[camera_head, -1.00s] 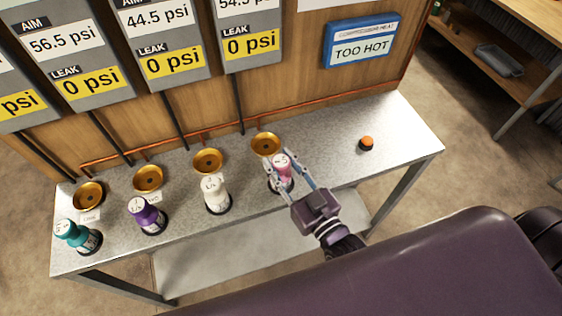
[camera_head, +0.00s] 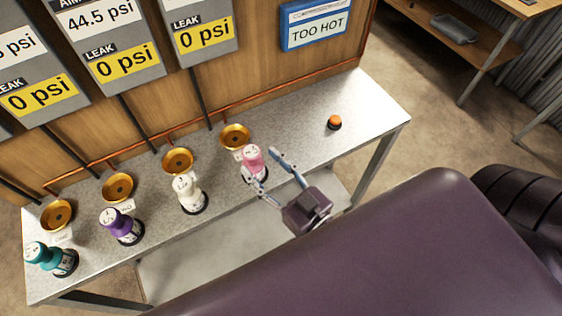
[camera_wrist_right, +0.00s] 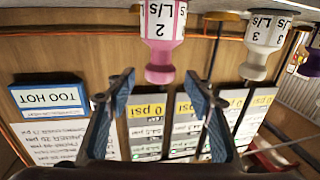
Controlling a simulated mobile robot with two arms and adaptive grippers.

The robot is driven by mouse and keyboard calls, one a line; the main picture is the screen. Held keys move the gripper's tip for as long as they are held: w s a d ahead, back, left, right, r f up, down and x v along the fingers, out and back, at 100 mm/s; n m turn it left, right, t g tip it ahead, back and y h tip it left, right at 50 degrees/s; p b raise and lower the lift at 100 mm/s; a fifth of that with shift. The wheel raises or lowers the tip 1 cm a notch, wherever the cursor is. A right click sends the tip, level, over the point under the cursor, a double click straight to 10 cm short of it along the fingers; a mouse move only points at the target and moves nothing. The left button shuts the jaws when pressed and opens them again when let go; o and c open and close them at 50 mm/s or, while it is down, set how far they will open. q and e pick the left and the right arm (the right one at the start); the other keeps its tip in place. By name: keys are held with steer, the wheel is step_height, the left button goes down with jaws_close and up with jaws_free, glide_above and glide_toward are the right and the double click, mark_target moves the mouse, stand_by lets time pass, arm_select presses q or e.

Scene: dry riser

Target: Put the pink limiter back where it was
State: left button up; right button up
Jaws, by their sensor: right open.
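The pink limiter (camera_head: 252,158) stands upright on a dark base on the metal bench, in front of the rightmost brass cup (camera_head: 235,137). My right gripper (camera_head: 260,166) is open and empty, with its fingers spread on the near side of the limiter. In the right wrist view, the pink limiter (camera_wrist_right: 160,40) appears upside down, labelled 2 L/s, beyond and between the open fingertips (camera_wrist_right: 160,82). Whether a fingertip touches it cannot be told. My left gripper is not in view.
A white limiter (camera_head: 188,192), a purple one (camera_head: 120,226) and a teal one (camera_head: 48,257) stand in a row to the left, each near a brass cup. An orange-topped button (camera_head: 334,122) sits at right. The bench's right end is otherwise clear.

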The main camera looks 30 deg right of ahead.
steer(key=b+v, duration=0.1)
steer(key=v, duration=0.6)
steer(key=shift+s, duration=0.2)
steer(key=s+d+f+g+h, duration=0.1)
steer(key=s+f+g, duration=0.15)
steer(key=f, duration=0.95)
steer(key=s+d+f+g, duration=0.1)
steer(key=s+f+g, duration=0.15)
steer(key=f, duration=0.95)
steer(key=s+d+f+g+h, duration=0.1)
steer(key=f+g, duration=0.2)
steer(key=f, duration=0.9)
steer(key=s+d+f+g+h, duration=0.1)
steer(key=s+f+g, duration=0.3)
steer(key=s+f, duration=0.5)
steer(key=s+d+f+g+h, duration=0.1)
steer(key=s+d+f+g, duration=0.2)
steer(key=s+f, duration=0.6)
steer(key=shift+s+d+g, duration=0.25)
steer(key=shift+s+g, duration=0.5)
steer(key=shift+g, duration=0.05)
steer(key=shift+f, duration=0.15)
